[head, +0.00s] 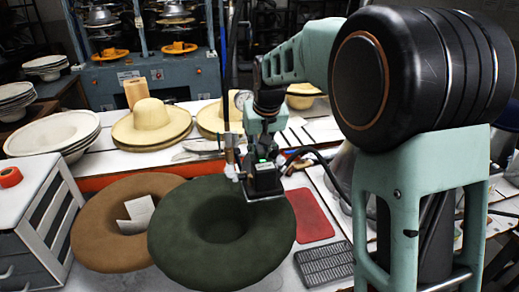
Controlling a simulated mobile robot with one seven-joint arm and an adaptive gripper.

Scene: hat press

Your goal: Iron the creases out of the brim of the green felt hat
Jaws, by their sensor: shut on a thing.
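The green felt hat (180,245) lies on the white table in the head view, its wide brim around a dark hollow in the middle. My gripper (262,150) is above the hat's far right side and is shut on an iron (264,184). The iron's flat metal sole faces down over the far right part of the brim. I cannot tell whether the sole touches the felt. The iron covers part of the brim, and creases cannot be made out from here.
A brown hat (95,240) with a paper on it sits close on the left. A red pad (312,215) and a dark ribbed plate (325,263) lie to the right. Straw hats (152,125) stand behind. A hose (310,153) runs right from the iron. A drawer cabinet (35,215) is at left.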

